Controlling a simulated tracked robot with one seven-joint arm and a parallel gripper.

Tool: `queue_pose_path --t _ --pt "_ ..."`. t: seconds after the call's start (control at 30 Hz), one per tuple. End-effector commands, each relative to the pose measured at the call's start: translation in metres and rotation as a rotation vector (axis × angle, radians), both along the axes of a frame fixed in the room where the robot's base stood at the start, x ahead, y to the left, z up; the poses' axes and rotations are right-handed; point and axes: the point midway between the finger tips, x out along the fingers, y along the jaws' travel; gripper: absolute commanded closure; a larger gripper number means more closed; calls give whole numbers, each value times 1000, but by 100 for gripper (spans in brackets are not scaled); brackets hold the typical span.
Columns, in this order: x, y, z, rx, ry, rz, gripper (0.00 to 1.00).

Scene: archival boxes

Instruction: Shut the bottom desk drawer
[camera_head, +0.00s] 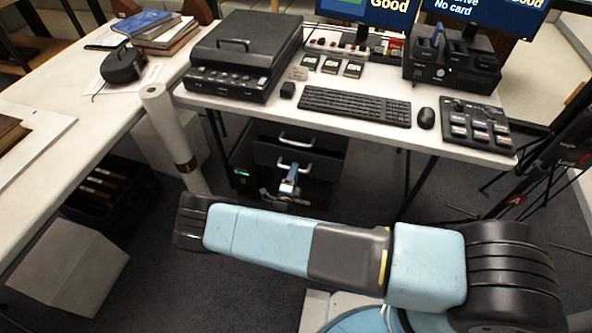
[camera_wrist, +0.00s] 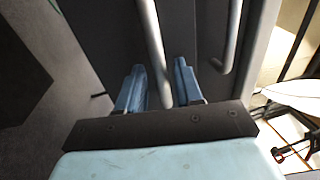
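The dark drawer unit (camera_head: 325,160) stands under the desk, with two pale bar handles showing one above the other, the upper handle (camera_head: 296,140) and the lower handle (camera_head: 294,168). My gripper (camera_head: 287,188) is low in front of the unit, just below the lower handle, and hides part of the lower front. In the wrist view my gripper (camera_wrist: 159,68) is open, its two blue fingers on either side of a bar handle (camera_wrist: 152,45). Whether they touch it I cannot tell. A second handle (camera_wrist: 231,40) is to the right. How far the bottom drawer stands out is unclear.
The white desk (camera_head: 400,135) above carries a scanner, keyboard and monitors. A pale roll (camera_head: 172,135) leans left of the drawers. A grey box (camera_head: 70,268) and a dark crate (camera_head: 125,200) are on the left floor. Carpet right of the drawers is mostly clear.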

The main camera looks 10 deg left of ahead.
Motion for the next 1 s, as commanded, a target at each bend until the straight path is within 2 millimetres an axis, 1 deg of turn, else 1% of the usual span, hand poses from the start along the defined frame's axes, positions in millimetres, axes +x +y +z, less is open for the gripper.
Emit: queue_pose_path --t 0.1,0.2,0.47,0.57,0.83,0.87,1.0 --pt "9 -1 1 0 1 0 65" --pt "12 -1 2 0 1 0 65" --pt "13 -1 2 0 1 0 65" --pt "13 -2 2 0 1 0 72" --pt "13 -2 2 0 2 0 98" --pt "13 -2 2 0 2 0 100" --pt "13 -2 1 0 3 0 100"
